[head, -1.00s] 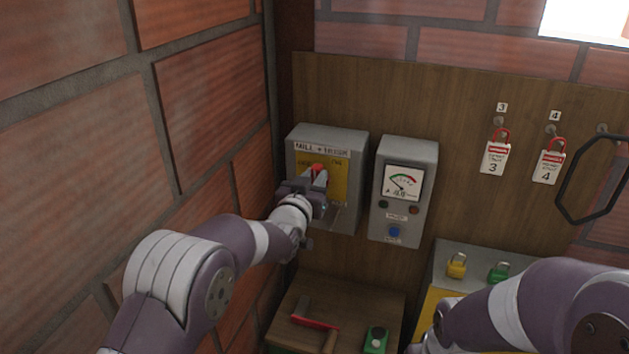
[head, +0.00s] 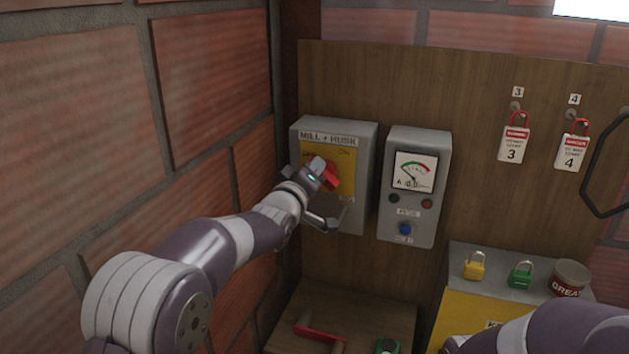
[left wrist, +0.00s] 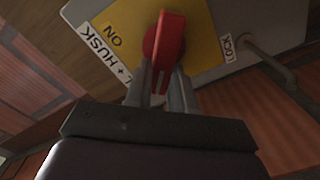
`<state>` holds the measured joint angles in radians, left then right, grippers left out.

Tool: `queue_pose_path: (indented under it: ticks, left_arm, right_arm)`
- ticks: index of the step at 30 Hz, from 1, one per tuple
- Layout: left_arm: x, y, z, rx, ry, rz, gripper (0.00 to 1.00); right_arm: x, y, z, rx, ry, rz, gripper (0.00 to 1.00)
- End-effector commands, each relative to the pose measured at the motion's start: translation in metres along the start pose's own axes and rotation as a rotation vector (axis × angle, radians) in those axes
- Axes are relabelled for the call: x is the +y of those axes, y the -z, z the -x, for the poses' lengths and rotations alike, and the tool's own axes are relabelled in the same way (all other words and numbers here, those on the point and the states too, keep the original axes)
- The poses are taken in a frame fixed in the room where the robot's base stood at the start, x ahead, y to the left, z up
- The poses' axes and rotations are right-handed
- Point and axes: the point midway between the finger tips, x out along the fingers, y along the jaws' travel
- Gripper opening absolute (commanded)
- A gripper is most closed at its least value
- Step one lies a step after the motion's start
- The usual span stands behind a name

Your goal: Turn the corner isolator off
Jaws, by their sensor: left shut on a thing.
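The corner isolator is a grey box (head: 360,207) labelled MILL + HUSK, on the wooden board beside the brick corner. It has a yellow plate (head: 346,161) and a red rotary handle (head: 332,180). My left gripper (head: 317,174) is shut on the red handle, which leans down to the right in the head view. In the left wrist view the red handle (left wrist: 170,38) sits between the fingers (left wrist: 163,88). The ON label (left wrist: 113,39) is left of it and a LOCK label (left wrist: 228,48) is right. My right gripper is out of view; only its arm shows at lower right.
A grey meter box (head: 413,215) with lamps and a blue button stands just right of the isolator. Yellow (head: 475,265) and green (head: 521,274) padlocks and a grease tin (head: 570,278) are on a cabinet. Tags 3 (head: 514,143) and 4 (head: 572,152) hang above.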

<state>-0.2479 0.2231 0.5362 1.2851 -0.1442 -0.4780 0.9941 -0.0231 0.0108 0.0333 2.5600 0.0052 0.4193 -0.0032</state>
Motion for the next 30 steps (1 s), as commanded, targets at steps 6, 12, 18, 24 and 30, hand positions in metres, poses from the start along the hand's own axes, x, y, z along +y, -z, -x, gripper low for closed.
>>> queue_pose_path:
  ticks: [6,12,18,24,30]
  left_arm:
    - [-0.006,0.000,0.000,0.003,-0.002,0.203,0.00]
    - [-0.009,-0.001,0.000,0.003,-0.002,0.383,0.00]
    - [-0.012,-0.002,0.000,0.002,-0.002,0.532,0.00]
    - [-0.015,-0.004,0.000,0.002,-0.001,0.638,0.00]
    - [-0.016,-0.005,0.000,0.001,0.000,0.698,0.00]
  right_arm:
    - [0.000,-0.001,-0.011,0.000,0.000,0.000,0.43]
    - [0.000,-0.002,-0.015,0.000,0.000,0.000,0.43]
    - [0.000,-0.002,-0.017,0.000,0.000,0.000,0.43]
    - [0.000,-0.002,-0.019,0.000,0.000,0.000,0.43]
    - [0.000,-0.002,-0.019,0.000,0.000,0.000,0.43]
